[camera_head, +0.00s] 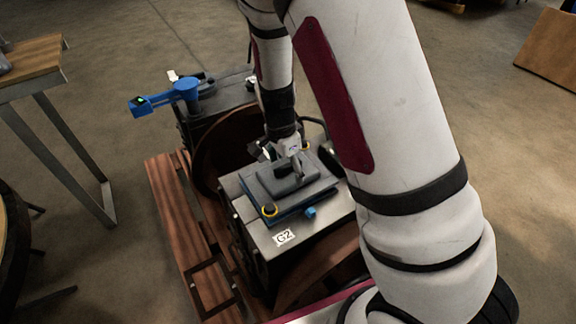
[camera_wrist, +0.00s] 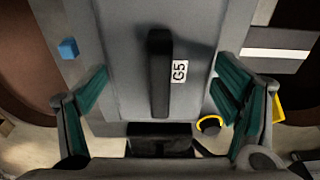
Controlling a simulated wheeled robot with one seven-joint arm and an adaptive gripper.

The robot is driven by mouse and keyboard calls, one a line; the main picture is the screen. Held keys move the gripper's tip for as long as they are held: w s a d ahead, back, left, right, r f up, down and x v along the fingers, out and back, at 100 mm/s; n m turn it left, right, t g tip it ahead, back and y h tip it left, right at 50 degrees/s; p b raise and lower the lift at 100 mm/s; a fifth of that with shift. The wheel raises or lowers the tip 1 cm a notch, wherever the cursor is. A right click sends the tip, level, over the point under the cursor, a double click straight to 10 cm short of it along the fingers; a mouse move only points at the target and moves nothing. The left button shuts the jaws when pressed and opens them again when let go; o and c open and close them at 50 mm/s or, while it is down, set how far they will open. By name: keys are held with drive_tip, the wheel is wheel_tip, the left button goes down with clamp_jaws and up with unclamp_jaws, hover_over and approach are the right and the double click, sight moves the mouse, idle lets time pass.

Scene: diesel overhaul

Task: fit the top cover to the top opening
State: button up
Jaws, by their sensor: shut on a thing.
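The top cover (camera_head: 288,181) is a grey stepped plate over the upper face of the dark engine block (camera_head: 285,240) marked G2. A blue edge shows beneath it; whether it is fully seated cannot be told. In the wrist view the grey cover (camera_wrist: 125,60) has a black bar handle (camera_wrist: 158,75) and a G5 label. My gripper (camera_head: 287,152) comes down onto the cover from above. The top opening is hidden beneath the cover.
A blue arm-like fixture (camera_head: 165,97) stands on the far part of the engine. The engine rests on a wooden pallet (camera_head: 180,230). A table (camera_head: 35,62) stands at left.

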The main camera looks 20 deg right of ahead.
drive_tip(key=shift+f+b, duration=0.45)
drive_tip(key=shift+f, duration=0.4)
idle(0.8)
idle(0.4)
drive_tip(key=o, duration=1.3)
drive_tip(key=shift+o, duration=0.2)
drive_tip(key=r, duration=0.4)
drive_tip(key=a+r, duration=0.1)
drive_tip(key=r, duration=0.7)
drive_tip(key=shift+s+a, duration=0.15)
drive_tip(key=shift+a, duration=0.1)
